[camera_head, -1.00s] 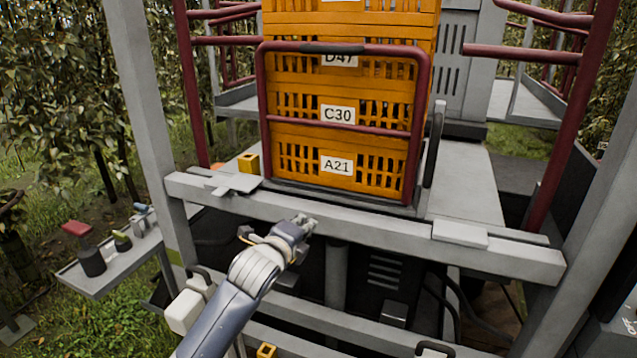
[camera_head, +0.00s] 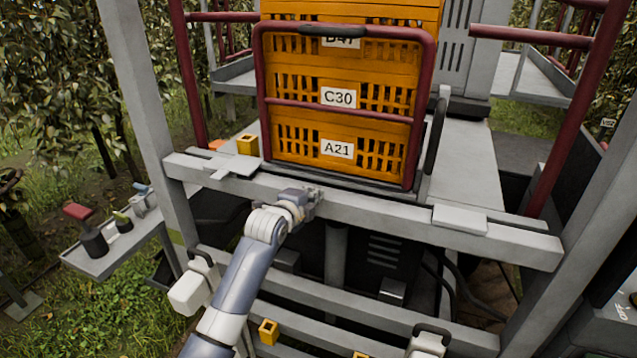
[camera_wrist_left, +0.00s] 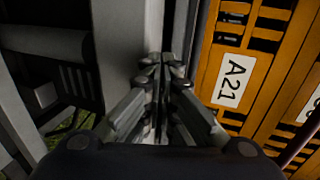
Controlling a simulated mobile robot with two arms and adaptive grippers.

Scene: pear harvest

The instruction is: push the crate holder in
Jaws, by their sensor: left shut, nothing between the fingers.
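The crate holder (camera_head: 262,95) is a dark red tubular frame with a black grip on its top bar. It stands upright on the grey platform around a stack of orange crates (camera_head: 300,85) labelled A21, C30 and D47. My left gripper (camera_head: 314,197) is shut and empty at the grey front beam, below and in front of the holder's base. In the left wrist view the shut fingers (camera_wrist_left: 160,75) point along the grey beam, with the A21 crate (camera_wrist_left: 262,70) to their right. Whether the fingers touch the beam or the holder I cannot tell. My right gripper is not in view.
The grey front beam (camera_head: 380,218) crosses below the holder, between upright posts. A black handle (camera_head: 435,140) stands right of the crates. A small yellow block (camera_head: 248,144) sits left of them. A side tray (camera_head: 110,258) with tools is at the left.

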